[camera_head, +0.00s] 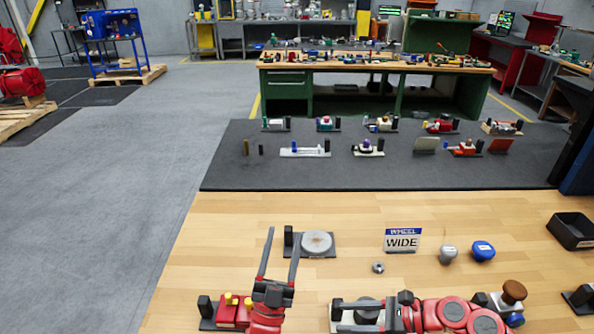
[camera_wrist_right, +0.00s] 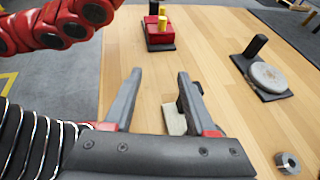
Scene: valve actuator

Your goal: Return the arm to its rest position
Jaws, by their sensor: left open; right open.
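My left gripper (camera_head: 284,230) is open and empty in the head view. Its two long grey fingers point away from me, just left of a round grey disc on a dark base (camera_head: 317,243). My right gripper (camera_head: 338,315) lies low in the head view with its fingers spread and pointing left. In the right wrist view its fingers (camera_wrist_right: 160,75) are apart with nothing gripped. A pale plate with a dark part (camera_wrist_right: 174,118) shows beneath them; whether the right finger touches it I cannot tell. My red left arm crosses the upper left of the right wrist view.
A red block with yellow knobs (camera_head: 232,310) stands left of my left gripper. A WHEEL WIDE sign (camera_head: 402,241), a nut (camera_head: 378,267), a grey knob (camera_head: 448,254), a blue knob (camera_head: 483,250) and a black bin (camera_head: 573,231) are on the table. The table's left middle is clear.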

